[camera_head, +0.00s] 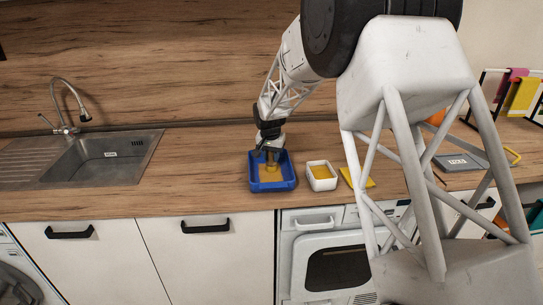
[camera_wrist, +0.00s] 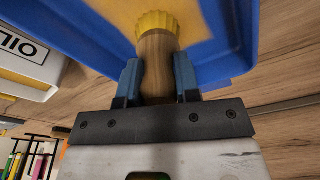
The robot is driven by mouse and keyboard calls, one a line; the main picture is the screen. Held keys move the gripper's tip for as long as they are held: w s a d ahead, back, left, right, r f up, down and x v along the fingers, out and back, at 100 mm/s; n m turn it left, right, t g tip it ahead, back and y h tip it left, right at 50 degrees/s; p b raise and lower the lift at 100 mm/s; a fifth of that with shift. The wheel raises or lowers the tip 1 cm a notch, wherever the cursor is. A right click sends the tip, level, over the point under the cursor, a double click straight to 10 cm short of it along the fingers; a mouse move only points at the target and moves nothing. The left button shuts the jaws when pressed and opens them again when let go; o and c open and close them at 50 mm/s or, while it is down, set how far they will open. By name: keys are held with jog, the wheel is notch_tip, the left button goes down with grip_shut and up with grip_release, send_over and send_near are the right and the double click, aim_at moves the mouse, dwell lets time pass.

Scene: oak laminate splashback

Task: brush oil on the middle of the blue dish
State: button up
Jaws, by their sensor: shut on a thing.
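The blue dish (camera_head: 273,187) stands on the wooden counter under my gripper, and its blue side fills much of the wrist view (camera_wrist: 237,42). A yellow-orange patch (camera_wrist: 197,18) covers part of its inside. My gripper (camera_head: 268,147) is shut on the brush's wooden handle (camera_wrist: 158,66), between both fingers. The brush points down into the dish, its yellow ribbed head (camera_wrist: 157,22) over the patch. I cannot tell whether the tip touches the bottom. The white oil tub (camera_head: 322,185), with yellow content, stands right of the dish; its "OIL" label (camera_wrist: 20,43) shows in the wrist view.
A flat yellow thing (camera_head: 358,178) lies right of the tub, partly behind my arm. A grey labelled tray (camera_head: 460,163) is farther right, near a rack with coloured cloths (camera_head: 520,92). A sink (camera_head: 100,158) is at left. The counter between sink and dish is clear.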

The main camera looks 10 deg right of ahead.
jog(key=shift+w, duration=0.15)
jog(key=shift+w, duration=0.9)
jog(key=shift+w, duration=0.2)
jog(key=shift+w, duration=0.9)
jog(key=shift+r, duration=0.2)
notch_tip(320, 180, up, 7)
dwell(1.2)
jog(key=shift+r, duration=0.1)
dwell(0.4)
